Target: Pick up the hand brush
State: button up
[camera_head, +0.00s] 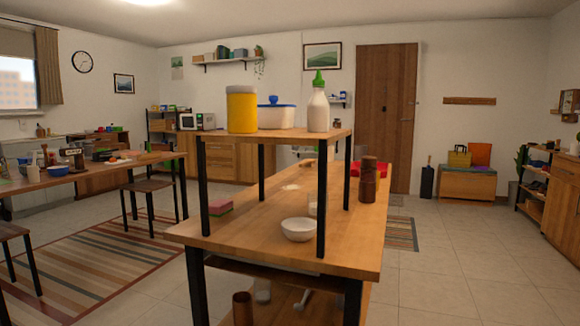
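I cannot clearly make out the hand brush in the head view. A slim pale-handled thing (302,302) lies on the low shelf under the wooden table, partly hidden by the table's front leg; I cannot tell whether it is a brush. A red thing (356,168) lies at the table's far right, partly hidden by stacked brown cylinders (368,181), and its kind is unclear. My gripper is not in view.
The wooden table (260,247) carries a raised shelf (275,134) with a yellow jar (241,110), a lidded tub and a green-capped bottle. A white bowl (298,229) and a pink-green sponge (218,207) sit below. The tiled floor (450,275) to the right is clear.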

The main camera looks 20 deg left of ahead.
aim_at(308, 163)
jog(key=u, duration=3)
jog(key=i, duration=4.15)
jog(key=z, duration=2.6)
jog(key=i, duration=2.75)
